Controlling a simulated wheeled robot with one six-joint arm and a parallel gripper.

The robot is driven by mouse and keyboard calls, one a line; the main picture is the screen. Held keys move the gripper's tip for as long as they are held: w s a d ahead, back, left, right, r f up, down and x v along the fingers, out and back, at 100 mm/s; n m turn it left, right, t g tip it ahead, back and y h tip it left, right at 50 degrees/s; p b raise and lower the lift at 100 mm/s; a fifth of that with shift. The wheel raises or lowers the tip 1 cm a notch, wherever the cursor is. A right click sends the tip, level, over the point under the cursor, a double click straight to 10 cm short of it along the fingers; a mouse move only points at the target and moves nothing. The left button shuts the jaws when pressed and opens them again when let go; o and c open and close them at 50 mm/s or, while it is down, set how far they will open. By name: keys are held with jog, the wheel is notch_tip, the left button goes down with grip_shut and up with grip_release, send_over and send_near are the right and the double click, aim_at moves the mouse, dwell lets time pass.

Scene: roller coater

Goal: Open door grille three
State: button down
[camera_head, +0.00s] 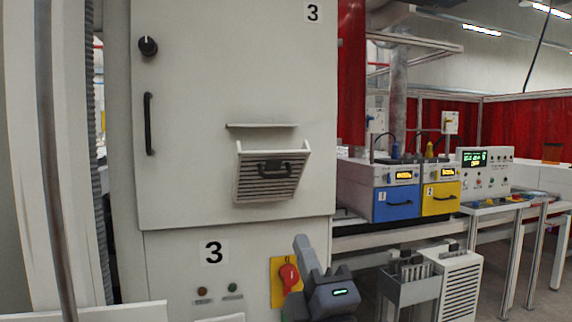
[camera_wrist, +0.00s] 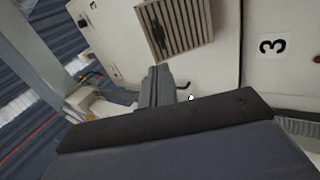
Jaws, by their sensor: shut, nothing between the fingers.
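The grille (camera_head: 266,188) is a pale slatted panel with a black handle (camera_head: 272,168), on the front of the cabinet door marked 3 (camera_head: 200,100). Its top edge stands out from the door and its side walls show, so it looks tilted outward at the top. In the wrist view, the slatted grille (camera_wrist: 182,25) is at the top, turned sideways. My gripper (camera_head: 302,242) is below the grille, in front of the lower cabinet, apart from the handle. In the wrist view, my gripper (camera_wrist: 158,72) is shut and empty, pointing toward the cabinet.
A thin ledge (camera_head: 262,126) juts out above the grille. A red switch on a yellow plate (camera_head: 288,275) is just left of my arm. The door has a long black handle (camera_head: 149,124) at its left. Blue (camera_head: 396,203) and yellow (camera_head: 440,199) drawers stand to the right.

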jog(key=p, duration=0.6)
send_near(278, 177)
jog(key=x, duration=0.6)
jog(key=shift+w, duration=0.4)
jog(key=shift+a+r, duration=0.1)
jog(key=shift+r, duration=0.1)
jog(key=shift+w+a+r+b, duration=0.15)
jog(key=shift+w+r+b, duration=0.3)
jog(key=shift+w+r, duration=0.15)
